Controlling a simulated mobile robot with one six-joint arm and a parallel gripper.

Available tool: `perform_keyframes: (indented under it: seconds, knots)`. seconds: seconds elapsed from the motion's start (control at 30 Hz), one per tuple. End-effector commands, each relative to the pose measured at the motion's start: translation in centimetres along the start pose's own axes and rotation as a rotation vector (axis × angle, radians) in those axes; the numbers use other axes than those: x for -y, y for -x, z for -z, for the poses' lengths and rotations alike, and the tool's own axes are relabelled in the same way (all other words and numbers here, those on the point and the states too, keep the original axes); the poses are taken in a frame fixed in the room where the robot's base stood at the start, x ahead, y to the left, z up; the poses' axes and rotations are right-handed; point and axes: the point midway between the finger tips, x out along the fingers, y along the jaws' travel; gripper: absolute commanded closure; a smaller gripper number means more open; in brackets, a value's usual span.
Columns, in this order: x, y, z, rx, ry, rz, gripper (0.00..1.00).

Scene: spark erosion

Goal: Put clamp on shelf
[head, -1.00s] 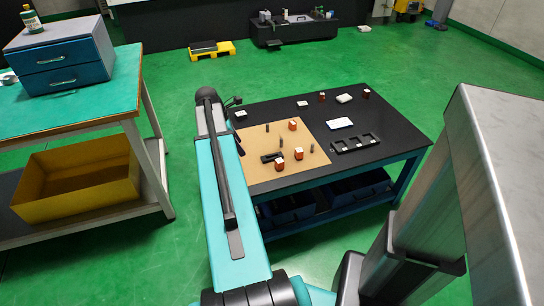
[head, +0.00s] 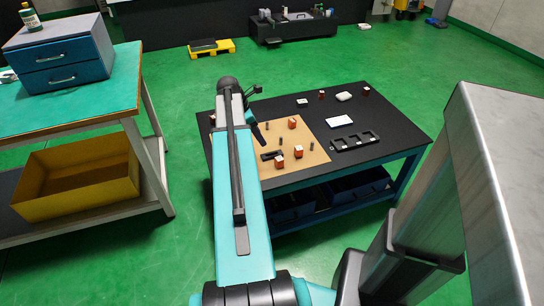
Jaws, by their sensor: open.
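A small flat black piece (head: 271,155) lies on the tan mat (head: 312,158) on the black table; it may be the clamp, but it is too small to be sure. My gripper (head: 262,143) shows as a dark shape beyond my teal arm, over the left part of the mat and close to the black piece. It is open and looks empty; its fingertips are hard to make out. The table's lower shelf (head: 345,205) shows under the top, with dark blue bins (head: 293,210) on it. I cannot tell which shelf the task names.
Several orange-and-white blocks (head: 298,151) and dark pegs (head: 311,147) stand on the mat. A black slotted tray (head: 354,141) and a white pad (head: 339,121) lie to its right. A workbench (head: 105,110) with a blue drawer box (head: 62,58) and yellow bin (head: 80,178) stands left.

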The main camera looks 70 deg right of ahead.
Motion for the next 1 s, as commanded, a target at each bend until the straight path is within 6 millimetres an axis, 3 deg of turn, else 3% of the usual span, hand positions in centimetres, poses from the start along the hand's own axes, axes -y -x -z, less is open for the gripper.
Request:
perform_keyframes:
  seconds: [0.4, 1.0]
  knots:
    - [0.0, -5.8, 0.0, 0.0, 0.0, 0.0, 0.52]
    - [0.0, -7.0, 0.0, 0.0, 0.0, 0.0, 0.52]
